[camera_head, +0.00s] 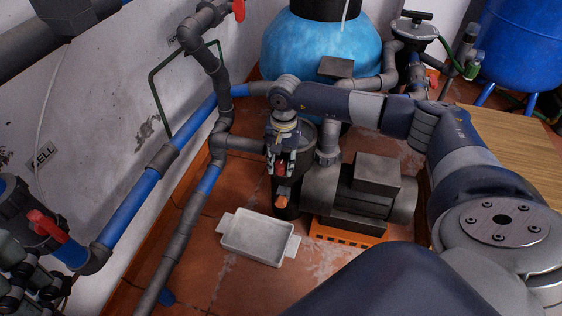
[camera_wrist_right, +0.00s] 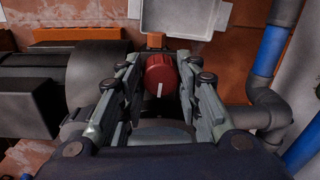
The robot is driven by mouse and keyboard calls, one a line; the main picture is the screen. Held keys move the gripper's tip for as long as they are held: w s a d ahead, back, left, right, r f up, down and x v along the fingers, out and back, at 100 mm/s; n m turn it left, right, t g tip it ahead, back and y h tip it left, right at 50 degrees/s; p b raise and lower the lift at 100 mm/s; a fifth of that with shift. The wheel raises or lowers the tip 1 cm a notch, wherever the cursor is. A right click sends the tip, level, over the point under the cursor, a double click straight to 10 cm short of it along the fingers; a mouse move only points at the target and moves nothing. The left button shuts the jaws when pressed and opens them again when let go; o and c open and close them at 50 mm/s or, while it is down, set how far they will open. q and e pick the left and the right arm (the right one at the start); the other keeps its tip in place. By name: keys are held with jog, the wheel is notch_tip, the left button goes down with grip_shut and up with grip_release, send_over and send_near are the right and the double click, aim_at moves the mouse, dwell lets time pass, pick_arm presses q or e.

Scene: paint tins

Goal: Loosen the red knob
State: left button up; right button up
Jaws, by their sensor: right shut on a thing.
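The red knob (camera_wrist_right: 160,76), round with a white mark on its face, sits between the two fingers of my right gripper (camera_wrist_right: 162,82) in the right wrist view. In the head view my right gripper (camera_head: 281,168) points down at the dark pump housing (camera_head: 303,136), and only bits of red show between its fingers. The gripper is shut on the knob. The knob's underside is hidden. At the lower left edge of the head view, grey-green finger links of my left gripper (camera_head: 20,272) show only in part; their opening is unclear.
A pale tray (camera_head: 228,240) lies on the tiled floor below an orange plug (camera_head: 282,202). The pump motor (camera_head: 362,190) stands right of the gripper. Grey and blue pipes (camera_head: 130,208) run along the left wall, with a red valve handle (camera_head: 48,226).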

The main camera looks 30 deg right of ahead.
aim_at(283, 164)
jog(key=shift+n, duration=0.6)
jog(key=o, duration=0.8)
jog(key=r, duration=1.2)
jog(key=shift+s+d, duration=0.15)
jog(key=shift+d, duration=0.05)
